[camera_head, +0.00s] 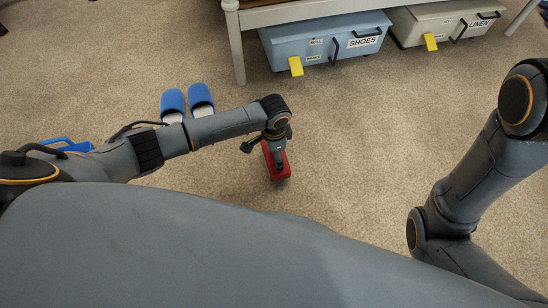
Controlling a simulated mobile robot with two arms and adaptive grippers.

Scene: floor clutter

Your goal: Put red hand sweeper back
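The red hand sweeper (284,168) is in the middle of the head view, low over or on the carpet; I cannot tell which. My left arm comes in from the left, and my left gripper (277,154) is right at the sweeper, pointing down over it. The gripper's dark body covers part of the sweeper's top. Its fingertips are too small and hidden to show whether they are closed on it. My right arm is at the right side of the view, bent, and its gripper is outside the picture.
A blue SHOES bin (326,40) and a pale LINEN bin (445,20) stand under a wooden bed frame or bench at the back. A pair of blue slippers (187,101) lies behind my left arm. A blue object (66,145) is at far left. Carpet at centre right is clear.

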